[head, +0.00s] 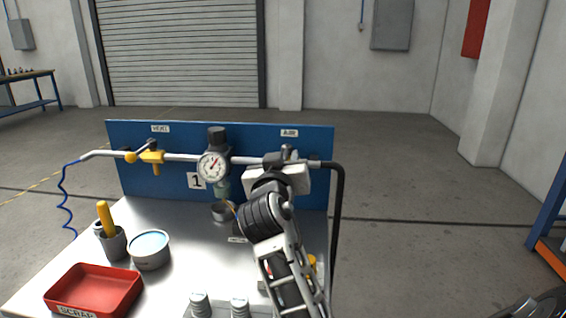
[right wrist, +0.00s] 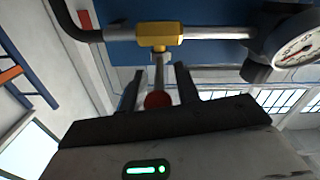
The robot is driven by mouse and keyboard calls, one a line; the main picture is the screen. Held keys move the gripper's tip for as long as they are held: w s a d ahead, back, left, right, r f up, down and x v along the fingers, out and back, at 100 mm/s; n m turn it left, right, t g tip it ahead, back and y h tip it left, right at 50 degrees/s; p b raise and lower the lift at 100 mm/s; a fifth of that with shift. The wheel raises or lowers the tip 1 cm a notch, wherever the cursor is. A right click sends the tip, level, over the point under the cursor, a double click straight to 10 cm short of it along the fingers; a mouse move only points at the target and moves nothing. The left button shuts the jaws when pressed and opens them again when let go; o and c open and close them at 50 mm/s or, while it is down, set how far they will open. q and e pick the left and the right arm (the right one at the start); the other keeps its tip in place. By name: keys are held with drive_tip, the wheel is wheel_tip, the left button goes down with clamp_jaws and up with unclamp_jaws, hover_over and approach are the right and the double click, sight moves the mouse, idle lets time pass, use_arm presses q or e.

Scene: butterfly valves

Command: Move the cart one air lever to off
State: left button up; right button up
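The cart (head: 185,262) has a blue back panel with an AIR label (head: 289,133) at its right and a number 1 plate (head: 195,181). In the right wrist view the air valve is a yellow body (right wrist: 160,35) on a grey pipe. Its lever, tipped with a red knob (right wrist: 158,100), sticks out crosswise to the pipe, toward my gripper. My right gripper (right wrist: 159,70) is open, with one finger on each side of the lever and visible gaps. In the head view my right gripper (head: 287,160) hides the air valve.
A pressure gauge (head: 213,167) and a yellow vent valve (head: 151,157) sit left along the pipe. A black hose (head: 339,215) drops at the cart's right. A red scrap tray (head: 94,291), a round tub (head: 149,250) and a cup with a yellow handle (head: 112,243) stand front left.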

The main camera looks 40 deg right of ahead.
drive_tip(key=shift+r, duration=0.35)
wheel_tip(320, 180, up, 3)
drive_tip(key=s+a+r, duration=0.1)
drive_tip(key=s+r, duration=0.1)
drive_tip(key=r, duration=0.1)
drive_tip(key=s+a+r, duration=0.1)
drive_tip(key=shift+s+a+r, duration=0.25)
drive_tip(key=shift+a+r, duration=0.05)
drive_tip(key=shift+r, duration=0.05)
use_arm(q)
drive_tip(key=shift+r, duration=0.1)
use_arm(e)
drive_tip(key=s+a+r, duration=0.4)
drive_tip(key=s+a, duration=0.1)
drive_tip(key=s, duration=0.3)
drive_tip(key=shift+a+r, duration=0.3)
